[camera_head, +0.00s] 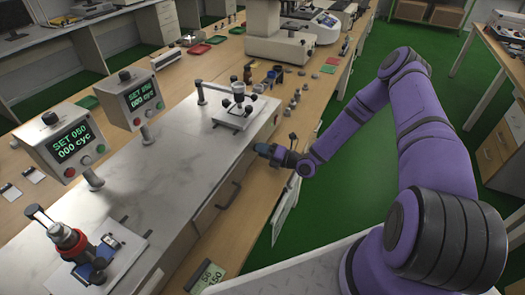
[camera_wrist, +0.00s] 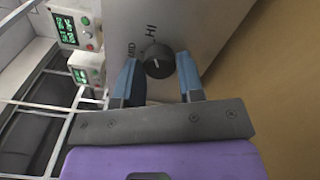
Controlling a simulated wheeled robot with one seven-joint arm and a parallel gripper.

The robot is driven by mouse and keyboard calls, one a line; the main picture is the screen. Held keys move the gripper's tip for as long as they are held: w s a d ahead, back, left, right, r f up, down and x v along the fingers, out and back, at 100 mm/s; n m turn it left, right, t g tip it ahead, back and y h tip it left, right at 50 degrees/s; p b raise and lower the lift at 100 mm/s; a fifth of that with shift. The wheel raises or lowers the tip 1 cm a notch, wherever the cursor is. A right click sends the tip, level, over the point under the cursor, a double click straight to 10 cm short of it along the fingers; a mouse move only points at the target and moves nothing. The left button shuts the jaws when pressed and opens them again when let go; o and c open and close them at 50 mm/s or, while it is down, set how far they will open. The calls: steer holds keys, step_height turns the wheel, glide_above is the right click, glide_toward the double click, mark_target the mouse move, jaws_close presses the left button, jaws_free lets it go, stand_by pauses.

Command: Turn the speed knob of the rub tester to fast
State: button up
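The speed knob (camera_wrist: 158,60) is a round black knob on the grey front panel (camera_wrist: 205,25) of the rub tester in the wrist view. Printed letters "HI" and part of another label show beside it. A small pale mark shows on the knob; its exact pointing is hard to tell. My gripper (camera_wrist: 159,72) has its blue fingers apart, one on each side of the knob, with slim gaps seeming to show. In the head view my gripper (camera_head: 272,153) is at the tester's right side, and the knob is hidden there. The rub tester (camera_head: 165,165) has a pale marbled top.
Two control boxes with green displays, a near one (camera_head: 66,146) and a far one (camera_head: 133,98), stand along the tester's left side. Small parts and a scale (camera_head: 318,22) lie beyond. Green floor is open at right.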

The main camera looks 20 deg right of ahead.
steer(key=o, duration=0.3)
steer(key=shift+o, duration=0.2)
steer(key=shift+d, duration=0.1)
steer(key=v, duration=1)
steer(key=shift+s+d, duration=0.2)
steer(key=shift+s, duration=0.1)
steer(key=shift+r, duration=0.1)
